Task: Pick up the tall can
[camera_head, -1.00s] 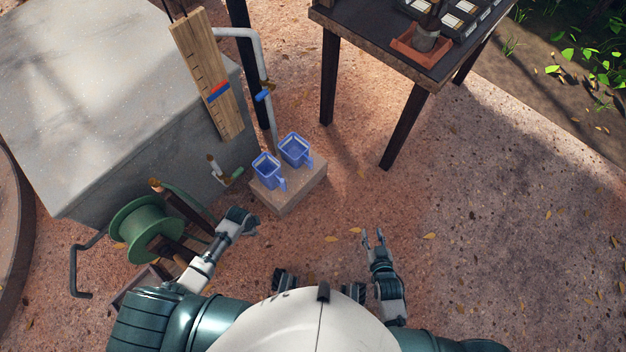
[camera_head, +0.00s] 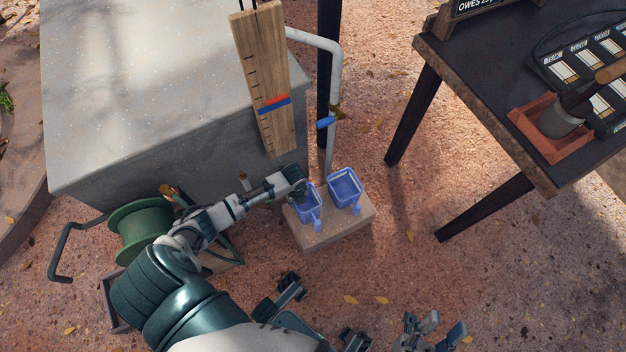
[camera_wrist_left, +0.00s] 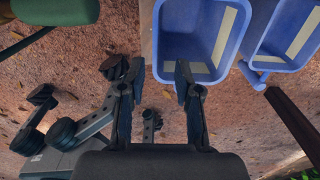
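Two blue open-topped cans with handles stand side by side on a low stone block (camera_head: 335,232). The left can (camera_head: 309,207) is partly hidden by my left gripper; the right can (camera_head: 345,188) is in clear view. I cannot tell which is taller. In the left wrist view the left can (camera_wrist_left: 200,45) lies just beyond my left gripper's fingertips (camera_wrist_left: 160,72), and the right can (camera_wrist_left: 292,38) is at the upper right. My left gripper (camera_head: 300,188) is open, with nothing between its fingers. My right gripper (camera_head: 432,326) is open and empty low in the picture, away from the cans.
A grey pipe with a blue-handled tap (camera_head: 326,122) rises behind the cans. A green reel (camera_head: 140,232) stands at left. A dark table (camera_head: 470,60) is at right. Ground between is clear.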

